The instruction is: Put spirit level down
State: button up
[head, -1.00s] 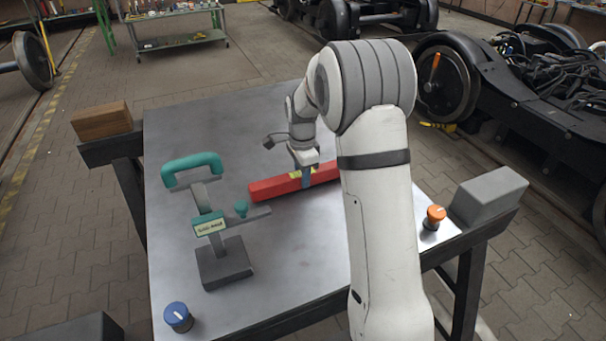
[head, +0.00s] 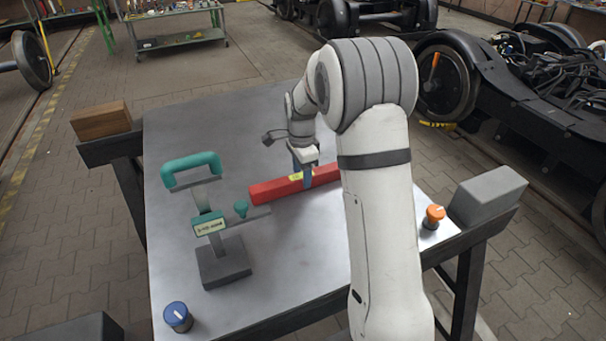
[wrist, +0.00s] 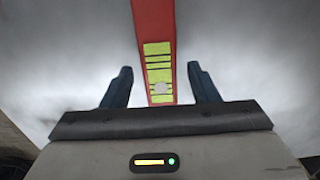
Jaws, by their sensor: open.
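The red spirit level (head: 272,189) lies flat on the metal table (head: 290,275), partly hidden behind my arm in the head view. In the wrist view the spirit level (wrist: 153,30) runs up the picture, with its yellow-green vial window between my fingers. My gripper (head: 305,180) is over the level's middle. In the wrist view my gripper (wrist: 160,82) is open, with a finger on each side of the level and a gap on both sides.
A gauge-like tool with a teal handle (head: 190,163) and grey base (head: 223,262) stands left of the level. A blue knob (head: 178,317) and an orange knob (head: 434,217) sit at the front corners. A wooden block (head: 101,120) and a grey block (head: 487,194) flank the table.

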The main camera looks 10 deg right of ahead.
notch_tip(320, 180, up, 11)
jog(key=s+n+t, duration=0.2)
jog(key=s+n, duration=1.3)
jog(key=s, duration=1.5)
jog(key=shift+s+d+r+n+p, duration=0.2)
jog(key=shift+d+r+n+p, duration=0.05)
jog(key=shift+r+n+p, duration=0.15)
jog(key=shift+r, duration=0.1)
